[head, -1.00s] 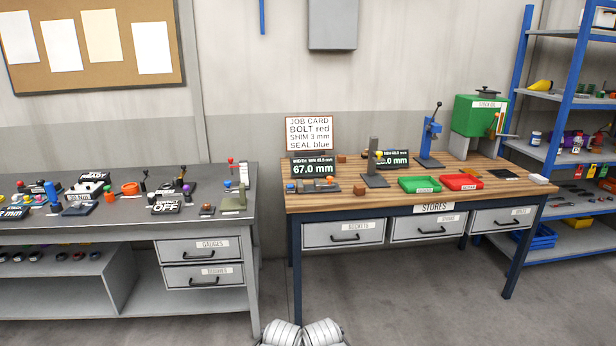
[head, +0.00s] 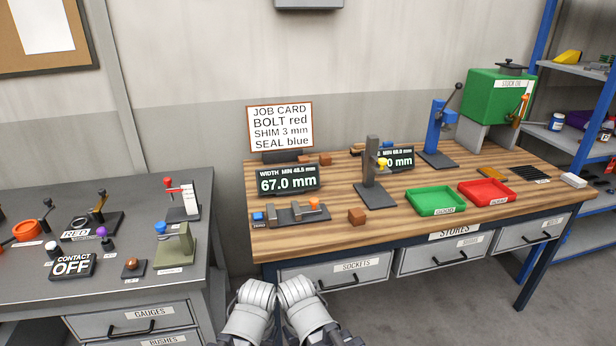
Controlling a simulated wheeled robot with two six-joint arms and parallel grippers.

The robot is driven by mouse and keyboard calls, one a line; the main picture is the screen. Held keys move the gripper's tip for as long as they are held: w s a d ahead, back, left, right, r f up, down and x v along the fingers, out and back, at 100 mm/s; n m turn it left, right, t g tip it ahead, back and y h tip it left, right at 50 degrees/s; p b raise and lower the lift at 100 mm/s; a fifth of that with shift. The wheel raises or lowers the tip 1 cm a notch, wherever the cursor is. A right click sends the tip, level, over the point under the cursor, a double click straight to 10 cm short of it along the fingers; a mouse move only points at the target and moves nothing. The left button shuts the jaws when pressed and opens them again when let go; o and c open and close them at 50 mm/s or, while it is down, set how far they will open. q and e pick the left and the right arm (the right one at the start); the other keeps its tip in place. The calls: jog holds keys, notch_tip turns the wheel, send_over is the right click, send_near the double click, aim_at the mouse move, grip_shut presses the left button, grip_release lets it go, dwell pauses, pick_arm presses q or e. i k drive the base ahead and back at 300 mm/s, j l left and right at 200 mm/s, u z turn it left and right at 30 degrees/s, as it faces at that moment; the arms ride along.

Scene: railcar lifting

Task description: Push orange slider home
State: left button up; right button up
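The orange slider (head: 314,204) is a small orange piece at the right end of a low grey gauge (head: 291,215) near the wooden bench's left front. A blue piece (head: 258,218) sits at the gauge's left end. The display (head: 288,180) behind it reads 67.0 mm, with "WIDTH MIN" and a small figure above. Grey links of my two arms show side by side at the bottom middle, short of the bench and apart from the gauge. No gripper fingers show in the view.
Green (head: 436,202) and red (head: 487,193) trays lie further right. A job card (head: 281,127) stands behind the display. A grey bench (head: 103,297) is at left.

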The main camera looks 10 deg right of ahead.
aim_at(298, 212)
jog(key=i+l+u, duration=0.15)
jog(key=i, duration=0.8)
